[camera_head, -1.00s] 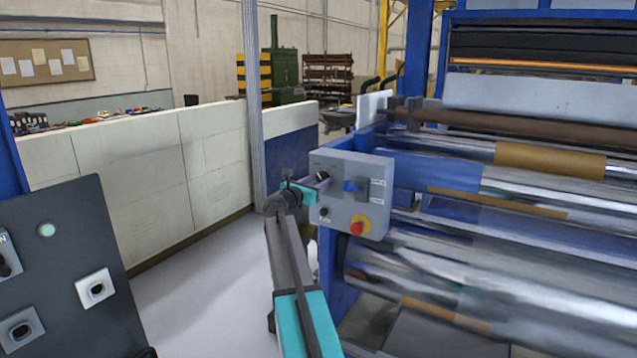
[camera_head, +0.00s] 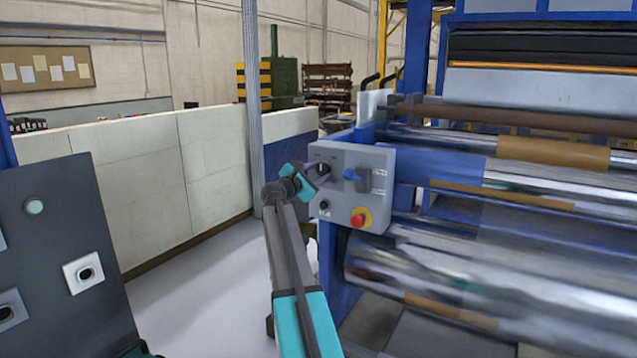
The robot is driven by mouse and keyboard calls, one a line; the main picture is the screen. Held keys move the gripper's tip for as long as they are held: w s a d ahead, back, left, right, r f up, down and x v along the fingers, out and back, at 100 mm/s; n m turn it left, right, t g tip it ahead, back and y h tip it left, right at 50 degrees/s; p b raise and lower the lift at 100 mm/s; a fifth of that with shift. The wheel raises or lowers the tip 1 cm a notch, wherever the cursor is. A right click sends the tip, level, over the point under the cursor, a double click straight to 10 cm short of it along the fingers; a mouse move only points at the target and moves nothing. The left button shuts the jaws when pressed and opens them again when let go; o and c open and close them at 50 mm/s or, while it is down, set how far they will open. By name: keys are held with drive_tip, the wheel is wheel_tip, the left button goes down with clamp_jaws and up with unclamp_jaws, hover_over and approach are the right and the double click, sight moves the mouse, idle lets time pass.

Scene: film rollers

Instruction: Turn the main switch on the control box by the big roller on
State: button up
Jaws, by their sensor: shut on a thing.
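The grey control box (camera_head: 337,204) hangs at the left end of the roller machine, beside the big roller (camera_head: 450,262). Its face has a dark rotary knob (camera_head: 322,168) at upper left, a blue switch handle (camera_head: 352,174) right of it, a small black knob (camera_head: 324,205) at lower left and a red stop button on yellow (camera_head: 358,219). My gripper (camera_head: 317,175) is at the upper-left dark knob, its jaws shut on it. The fingers partly hide the knob, so its exact angle is hard to read.
A dark panel (camera_head: 65,245) with a green button and black switches stands close at left. A low pale wall (camera_head: 130,185) and a thin grey post (camera_head: 252,110) are behind my arm. Grey floor (camera_head: 195,290) between panel and machine is clear.

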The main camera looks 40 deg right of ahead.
drive_tip(key=m+b, duration=0.1)
drive_tip(key=b, duration=0.1)
drive_tip(key=m+b, duration=0.1)
drive_tip(key=m, duration=0.1)
drive_tip(key=shift+f+m+b, duration=0.3)
drive_tip(key=shift+b, duration=0.1)
drive_tip(key=m+b, duration=0.3)
drive_tip(key=shift+r+m, duration=0.25)
drive_tip(key=shift+m, duration=0.05)
drive_tip(key=o, duration=1)
drive_tip(key=shift+o, duration=0.2)
drive_tip(key=shift+a, duration=0.15)
drive_tip(key=b+v, duration=0.1)
drive_tip(key=v, duration=1.2)
drive_tip(key=shift+a, duration=0.3)
drive_tip(key=shift+s+f, duration=0.1)
